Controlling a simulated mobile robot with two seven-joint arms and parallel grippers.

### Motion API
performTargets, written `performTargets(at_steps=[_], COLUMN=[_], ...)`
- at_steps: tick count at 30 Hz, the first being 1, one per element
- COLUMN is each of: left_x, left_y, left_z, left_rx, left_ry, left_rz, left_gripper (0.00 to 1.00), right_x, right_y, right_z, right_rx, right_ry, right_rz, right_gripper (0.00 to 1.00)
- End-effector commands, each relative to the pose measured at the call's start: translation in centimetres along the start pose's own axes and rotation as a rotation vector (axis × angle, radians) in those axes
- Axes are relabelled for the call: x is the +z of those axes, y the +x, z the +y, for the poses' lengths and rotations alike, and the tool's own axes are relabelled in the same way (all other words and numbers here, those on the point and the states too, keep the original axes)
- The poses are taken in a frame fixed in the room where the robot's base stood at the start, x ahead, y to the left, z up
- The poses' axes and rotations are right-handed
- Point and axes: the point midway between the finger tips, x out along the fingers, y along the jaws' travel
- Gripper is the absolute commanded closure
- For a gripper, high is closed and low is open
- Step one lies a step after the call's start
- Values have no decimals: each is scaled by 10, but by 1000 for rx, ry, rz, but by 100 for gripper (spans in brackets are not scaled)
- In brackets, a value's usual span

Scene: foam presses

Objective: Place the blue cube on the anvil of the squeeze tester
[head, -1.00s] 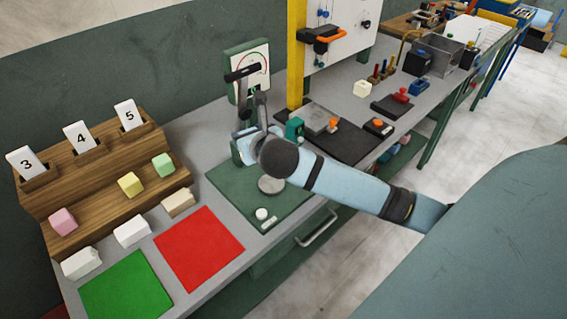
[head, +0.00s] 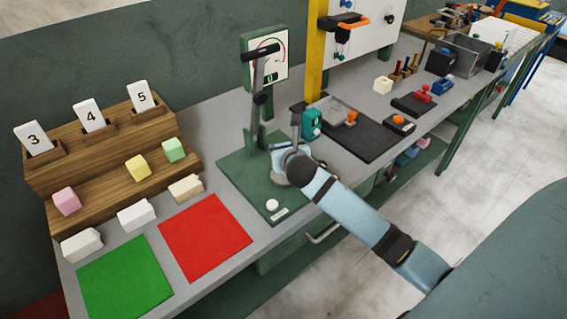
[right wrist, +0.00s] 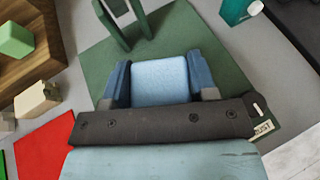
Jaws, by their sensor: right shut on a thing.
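The blue cube (right wrist: 160,82) is light blue and sits between the two dark blue fingers of my right gripper (right wrist: 161,84), which is shut on it. In the head view my right gripper (head: 281,158) is low over the front part of the squeeze tester's green base (head: 240,178), and my own wrist covers the cube. The squeeze tester has a dial (head: 268,62) and a raised lever with a black handle (head: 262,52). The anvil is hidden behind my gripper, so I cannot tell whether the cube touches it. My left gripper is out of view.
A teal device (head: 311,124) stands close right of my gripper, beside a dark mat (head: 362,140). Left are a red mat (head: 205,236), a green mat (head: 124,277) and a wooden stepped rack (head: 105,165) with coloured blocks. A white knob (head: 272,205) is on the base's front.

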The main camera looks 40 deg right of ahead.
Motion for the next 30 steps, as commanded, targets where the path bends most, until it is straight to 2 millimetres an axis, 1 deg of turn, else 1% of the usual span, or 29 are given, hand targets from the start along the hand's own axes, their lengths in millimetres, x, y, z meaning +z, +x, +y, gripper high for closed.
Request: performTargets(at_steps=[4,9,12,24,25,26,27,28,30], left_x=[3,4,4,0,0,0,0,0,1], left_y=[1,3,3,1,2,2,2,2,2], left_z=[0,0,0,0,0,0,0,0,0], left_rx=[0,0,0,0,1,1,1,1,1], left_ry=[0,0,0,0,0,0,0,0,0], left_rz=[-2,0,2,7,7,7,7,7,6], left_gripper=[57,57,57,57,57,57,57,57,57], right_x=[-12,-37,-44,-47,-47,-47,-47,-47,-47], right_y=[5,15,18,20,20,20,20,20,20], right_z=[0,0,1,0,0,0,0,0,0], right_rx=[0,-1,1,1,1,1,1,1,1], right_ry=[0,1,1,-1,0,0,0,0,0], right_rz=[1,2,0,-1,-1,-1,-1,-1,-1], right_gripper=[70,70,70,70,43,36,27,22,22])
